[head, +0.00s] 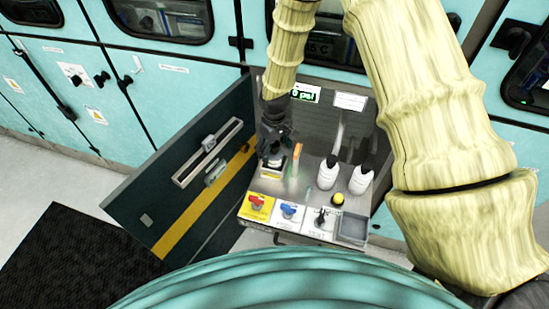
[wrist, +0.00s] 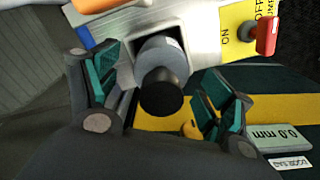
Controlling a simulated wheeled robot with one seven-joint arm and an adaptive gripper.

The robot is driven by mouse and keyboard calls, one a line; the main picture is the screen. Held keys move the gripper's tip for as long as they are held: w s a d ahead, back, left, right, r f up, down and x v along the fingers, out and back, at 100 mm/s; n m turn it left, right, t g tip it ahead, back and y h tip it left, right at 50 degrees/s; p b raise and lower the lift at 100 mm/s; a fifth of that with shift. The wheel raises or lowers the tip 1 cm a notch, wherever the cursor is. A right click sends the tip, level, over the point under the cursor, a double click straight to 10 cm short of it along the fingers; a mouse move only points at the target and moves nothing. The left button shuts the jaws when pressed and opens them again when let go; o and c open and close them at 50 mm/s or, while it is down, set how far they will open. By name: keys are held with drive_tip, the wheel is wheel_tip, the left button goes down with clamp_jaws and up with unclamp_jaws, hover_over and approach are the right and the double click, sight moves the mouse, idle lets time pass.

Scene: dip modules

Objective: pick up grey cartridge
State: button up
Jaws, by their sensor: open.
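The grey cartridge (wrist: 160,58) shows in the wrist view as a short grey cylinder with a black round end facing the camera. It sits in a dark square opening of the metal panel. My gripper (wrist: 163,85) is open, with one teal-padded finger on each side of the cartridge. I see a gap on both sides, and no finger clearly touches it. In the head view my gripper (head: 274,142) points down at the panel's left rear. I cannot make out the cartridge there; the gripper seems to hide it.
The panel (head: 305,205) carries a red-handled valve (head: 257,202), a blue-handled valve (head: 288,210), a yellow knob (head: 338,199) and a small grey tray (head: 353,229). Two white bottles (head: 328,173) stand right of my gripper. An open dark door (head: 165,190) stands to the left.

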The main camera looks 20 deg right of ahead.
drive_tip(key=shift+f+p, duration=0.4)
drive_tip(key=shift+f, duration=1)
drive_tip(key=shift+c, duration=0.5)
drive_tip(key=c, duration=1.2)
drive_tip(key=shift+r, duration=0.1)
